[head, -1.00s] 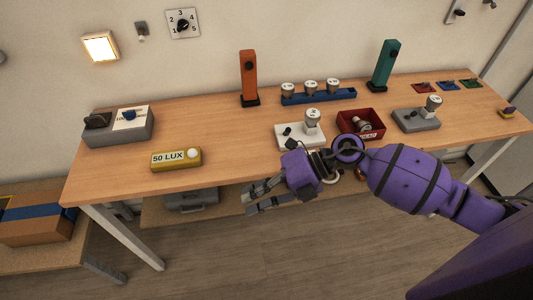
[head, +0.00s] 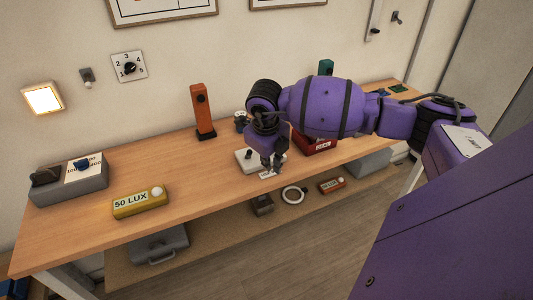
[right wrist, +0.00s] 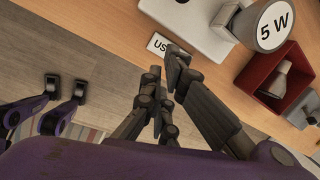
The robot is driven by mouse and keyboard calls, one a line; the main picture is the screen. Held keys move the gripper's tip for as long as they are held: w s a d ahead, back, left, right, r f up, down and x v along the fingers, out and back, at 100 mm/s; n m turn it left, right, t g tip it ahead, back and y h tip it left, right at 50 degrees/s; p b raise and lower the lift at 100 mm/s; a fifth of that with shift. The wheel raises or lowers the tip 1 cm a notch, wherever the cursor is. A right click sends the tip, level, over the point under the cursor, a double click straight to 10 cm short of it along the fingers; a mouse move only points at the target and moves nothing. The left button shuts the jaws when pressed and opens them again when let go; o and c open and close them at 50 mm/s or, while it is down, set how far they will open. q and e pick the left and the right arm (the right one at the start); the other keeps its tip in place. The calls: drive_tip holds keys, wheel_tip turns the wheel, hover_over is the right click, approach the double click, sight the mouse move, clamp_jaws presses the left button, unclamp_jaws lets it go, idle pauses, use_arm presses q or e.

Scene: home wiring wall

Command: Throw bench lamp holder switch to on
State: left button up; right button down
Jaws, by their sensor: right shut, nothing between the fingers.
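The bench lamp holder has a white base (head: 246,161) near the front edge of the bench, partly hidden in the head view by my right arm and gripper. In the right wrist view its white base (right wrist: 202,32) lies at the top, with a bulb marked 5 W (right wrist: 272,25) standing on it. A dark part at the top edge there may be its switch, but its position cannot be told. My right gripper (head: 272,163) points down in front of the base. In the right wrist view my right gripper (right wrist: 166,72) is shut and empty, short of the base.
A red bin (right wrist: 262,80) holding a bulb stands right of the holder. A small label (right wrist: 158,44) lies at the bench front. An orange post (head: 203,110), a yellow 50 LUX box (head: 139,203) and a grey box (head: 92,187) stand left. The bench between them is clear.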

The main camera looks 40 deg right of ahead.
sight(249, 155)
drive_tip(key=f, duration=0.1)
drive_tip(key=w+f, duration=0.1)
drive_tip(key=shift+d+f, duration=0.1)
drive_tip(key=shift+f, duration=0.2)
drive_tip(key=shift+w+a+r+p, duration=0.2)
drive_tip(key=shift+w+r, duration=0.1)
drive_tip(key=shift+w, duration=0.25)
drive_tip(key=shift+w+a+r+p, duration=0.15)
drive_tip(key=shift+w+r, duration=0.15)
drive_tip(key=shift+w, duration=0.2)
drive_tip(key=shift+w+r, duration=0.15)
drive_tip(key=shift+w, duration=0.25)
